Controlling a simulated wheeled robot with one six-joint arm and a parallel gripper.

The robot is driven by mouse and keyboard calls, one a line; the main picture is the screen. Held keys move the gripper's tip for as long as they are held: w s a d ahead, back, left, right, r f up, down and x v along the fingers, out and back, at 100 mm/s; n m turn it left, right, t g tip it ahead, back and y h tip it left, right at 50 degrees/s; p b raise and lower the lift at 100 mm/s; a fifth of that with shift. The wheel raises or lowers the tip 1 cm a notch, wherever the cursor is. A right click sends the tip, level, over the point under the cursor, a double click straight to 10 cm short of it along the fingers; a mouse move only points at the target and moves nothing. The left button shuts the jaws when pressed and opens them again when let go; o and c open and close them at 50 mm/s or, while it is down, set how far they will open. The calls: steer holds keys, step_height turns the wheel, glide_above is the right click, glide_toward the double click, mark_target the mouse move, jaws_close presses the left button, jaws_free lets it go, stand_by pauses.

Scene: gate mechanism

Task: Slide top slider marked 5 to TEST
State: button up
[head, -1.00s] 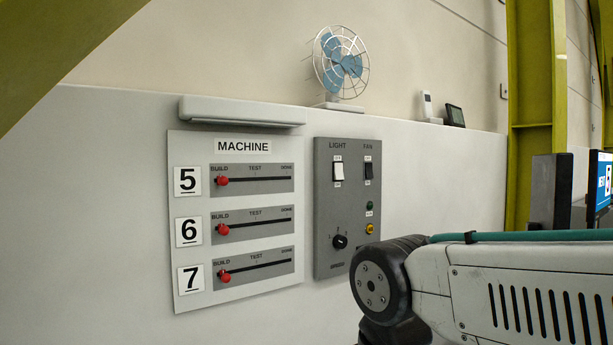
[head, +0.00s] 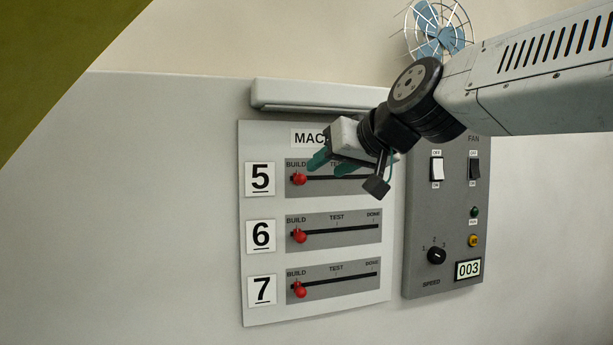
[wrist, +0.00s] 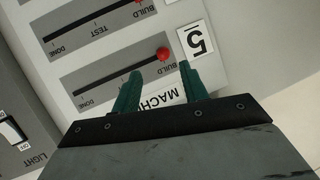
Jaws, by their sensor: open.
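The top slider's red knob (head: 299,179) stands at the BUILD end of its track, beside the label marked 5 (head: 260,179). The knob also shows in the wrist view (wrist: 163,54), where the picture is turned over. My gripper (head: 329,164) has green fingers and is in front of the panel, just right of the knob and slightly above it in the head view. In the wrist view the open fingers (wrist: 158,84) point toward the top track, with the knob beyond and between them. The knob is not held. My arm hides part of the top track and its DONE end in the head view.
Sliders 6 (head: 299,236) and 7 (head: 300,290) sit at BUILD below. A grey ledge (head: 320,95) juts out above the panel. The light and fan box (head: 445,220) stands to the right. The wall at left is clear.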

mark_target(305, 177)
steer(key=x, duration=0.8)
steer(key=shift+a+r, duration=0.15)
steer(key=shift+r, duration=0.25)
jaws_close()
